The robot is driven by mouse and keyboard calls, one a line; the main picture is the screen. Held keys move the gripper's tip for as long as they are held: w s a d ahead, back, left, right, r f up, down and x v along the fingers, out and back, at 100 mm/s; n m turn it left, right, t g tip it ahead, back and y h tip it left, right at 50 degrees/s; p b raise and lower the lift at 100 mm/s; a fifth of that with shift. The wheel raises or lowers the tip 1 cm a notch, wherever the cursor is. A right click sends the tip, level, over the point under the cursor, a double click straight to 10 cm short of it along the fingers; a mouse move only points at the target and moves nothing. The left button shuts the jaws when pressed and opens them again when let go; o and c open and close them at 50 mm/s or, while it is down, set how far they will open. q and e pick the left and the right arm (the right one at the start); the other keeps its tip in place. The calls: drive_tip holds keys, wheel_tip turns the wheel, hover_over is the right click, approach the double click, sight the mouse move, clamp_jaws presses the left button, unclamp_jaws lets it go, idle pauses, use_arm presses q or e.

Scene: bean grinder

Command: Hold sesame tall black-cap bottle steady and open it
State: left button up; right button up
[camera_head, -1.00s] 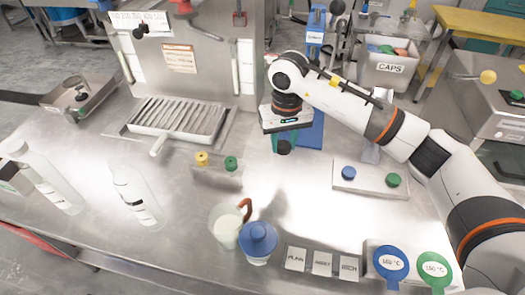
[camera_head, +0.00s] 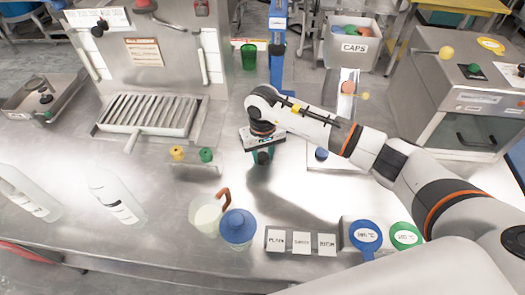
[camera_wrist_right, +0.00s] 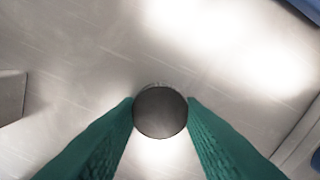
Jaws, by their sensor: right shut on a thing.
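My right gripper (camera_head: 262,157) is above the middle of the steel counter, pointing down. Its teal fingers (camera_wrist_right: 160,115) are shut on a round black cap (camera_wrist_right: 160,112), seen from above in the right wrist view. The same dark top (camera_head: 264,158) shows small between the fingertips in the head view. The bottle body under the cap is hidden, and no sesame label can be read. I cannot tell whether the bottle touches the counter. My left gripper is not in view.
Two clear bottles (camera_head: 115,196) (camera_head: 28,192) are at the left. A jug (camera_head: 206,213) and a blue-lidded container (camera_head: 238,227) stand in front of the gripper. Yellow and green knobs (camera_head: 190,155) are to its left. A caps bin (camera_head: 353,42) is at the back.

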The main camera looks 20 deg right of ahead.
drive_tip(key=shift+f, duration=0.1)
drive_tip(key=o, duration=1.1)
